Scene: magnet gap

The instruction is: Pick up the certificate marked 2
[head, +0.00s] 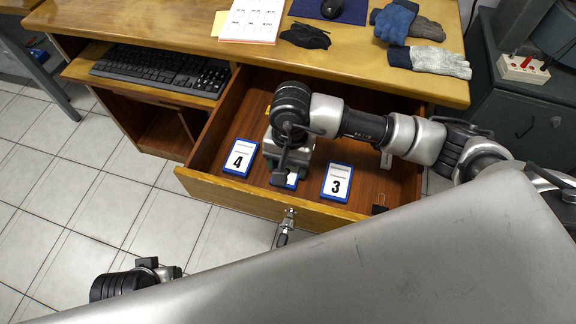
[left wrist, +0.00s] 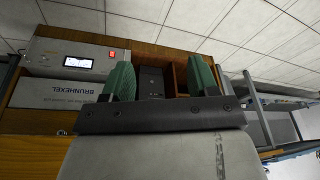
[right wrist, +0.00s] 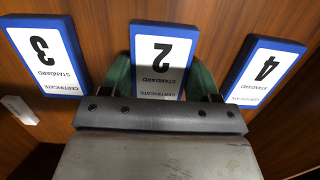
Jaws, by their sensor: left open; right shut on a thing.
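The certificate marked 2 (right wrist: 163,60) is a white card with a blue border, seen upside down in the right wrist view. It lies between the green fingers of my right gripper (right wrist: 163,75), which is shut on it.
Certificate 4 (head: 240,158) and certificate 3 (head: 338,183) lie in the drawer on either side of my right gripper. The drawer's front wall (head: 262,200) is close. A black clip (head: 379,209) lies at the drawer's right. Gloves (head: 428,60) and a keyboard (head: 160,68) are on the desk.

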